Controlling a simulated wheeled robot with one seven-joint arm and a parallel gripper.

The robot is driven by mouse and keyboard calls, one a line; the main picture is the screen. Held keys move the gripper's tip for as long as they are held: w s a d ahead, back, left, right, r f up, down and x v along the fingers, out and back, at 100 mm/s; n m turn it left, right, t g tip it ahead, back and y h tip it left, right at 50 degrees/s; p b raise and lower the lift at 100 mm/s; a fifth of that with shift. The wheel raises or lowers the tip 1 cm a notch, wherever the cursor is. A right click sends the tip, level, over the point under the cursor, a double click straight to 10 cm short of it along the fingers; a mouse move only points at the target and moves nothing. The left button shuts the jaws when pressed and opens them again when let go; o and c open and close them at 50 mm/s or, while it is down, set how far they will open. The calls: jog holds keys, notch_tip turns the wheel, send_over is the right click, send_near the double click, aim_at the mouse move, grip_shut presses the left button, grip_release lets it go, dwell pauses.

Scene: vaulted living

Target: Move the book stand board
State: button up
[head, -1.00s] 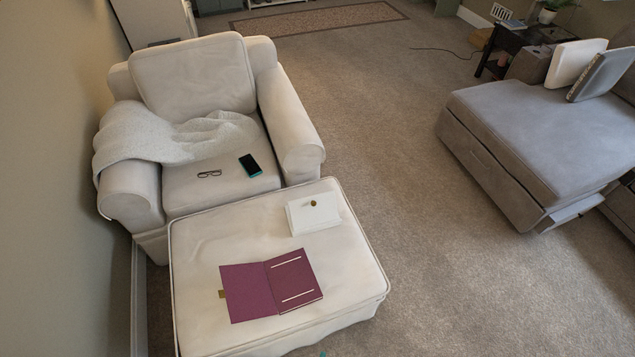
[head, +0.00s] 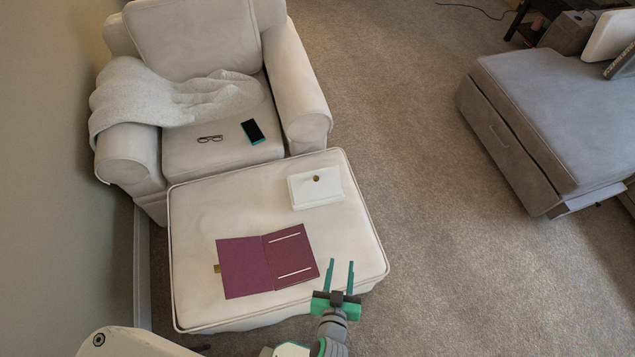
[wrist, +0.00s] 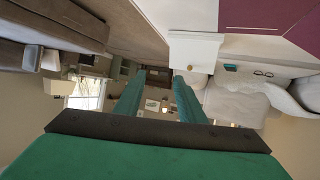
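A purple folded-open board (head: 245,267), which looks like the book stand board, lies on the cream ottoman (head: 200,210). Its right half has two white strips, and a small gold tab shows at its left edge. It also shows at the top right of the wrist view (wrist: 265,14). My gripper (head: 340,268) is at the ottoman's front right edge, to the right of the board and apart from it. Its two teal fingers are spread with nothing between them; the wrist view shows the same gap (wrist: 158,75).
A white box-like thing with a gold knob (head: 315,188) lies on the ottoman behind the board. An armchair (head: 195,40) with a blanket (head: 160,95), glasses (head: 210,138) and a phone (head: 253,131) stands behind. Carpet (head: 430,200) is clear to the right, up to a grey sofa (head: 560,110).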

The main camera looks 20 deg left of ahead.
jog(key=w+a+f+n+g+y, duration=0.1)
jog(key=w+a+f, duration=0.1)
jog(key=w, duration=0.3)
jog(key=w+a+f+n+y, duration=0.1)
jog(key=w+a+f, duration=0.15)
jog(key=w, duration=0.25)
jog(key=n+y, duration=0.2)
jog(key=y, duration=0.2)
send_near(317, 179)
jog(key=shift+g, duration=0.4)
jog(key=x, duration=0.7)
jog(key=shift+w+a+r, duration=0.15)
jog(key=shift+w+a, duration=0.1)
jog(key=shift+w, duration=0.05)
grip_shut()
